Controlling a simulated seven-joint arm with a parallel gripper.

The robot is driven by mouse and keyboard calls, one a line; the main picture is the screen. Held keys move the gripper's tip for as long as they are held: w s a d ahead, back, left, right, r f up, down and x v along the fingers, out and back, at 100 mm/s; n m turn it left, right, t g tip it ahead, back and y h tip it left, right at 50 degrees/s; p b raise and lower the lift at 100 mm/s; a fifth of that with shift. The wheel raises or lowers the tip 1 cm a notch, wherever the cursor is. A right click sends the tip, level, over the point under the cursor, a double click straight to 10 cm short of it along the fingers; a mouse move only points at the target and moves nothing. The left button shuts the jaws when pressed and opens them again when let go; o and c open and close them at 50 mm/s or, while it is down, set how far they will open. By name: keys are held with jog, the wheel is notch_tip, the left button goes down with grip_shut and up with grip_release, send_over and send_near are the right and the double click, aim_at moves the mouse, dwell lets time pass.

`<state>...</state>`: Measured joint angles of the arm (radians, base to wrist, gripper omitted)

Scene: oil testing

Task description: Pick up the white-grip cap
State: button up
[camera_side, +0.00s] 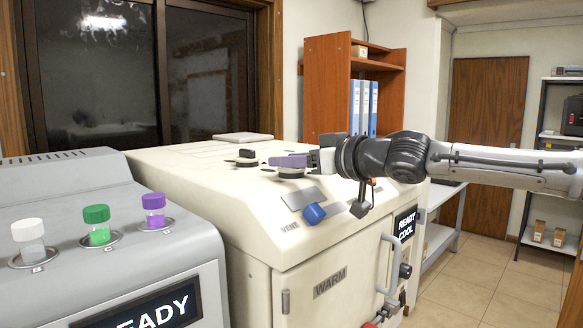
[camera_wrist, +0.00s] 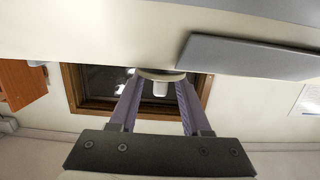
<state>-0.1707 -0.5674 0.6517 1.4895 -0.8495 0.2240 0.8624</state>
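The white-grip cap shows in the wrist view as a small white grip (camera_wrist: 160,88) under a pale round disc (camera_wrist: 160,75). My gripper (camera_wrist: 158,92) has its two purple fingers spread on either side of the grip, with a gap on each side. In the side view my gripper (camera_side: 288,161) is level and low over the top of the cream machine (camera_side: 200,165). The fingers hide the white grip there; only a dark round base (camera_side: 290,174) shows beneath them.
A second cap with a dark grip (camera_side: 246,154) sits left of my gripper on the machine. The grey machine (camera_side: 75,195) at left holds vials with white (camera_side: 28,230), green (camera_side: 96,214) and purple (camera_side: 153,201) caps.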

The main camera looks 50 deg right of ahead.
grip_shut()
jog(key=shift+r, duration=0.1)
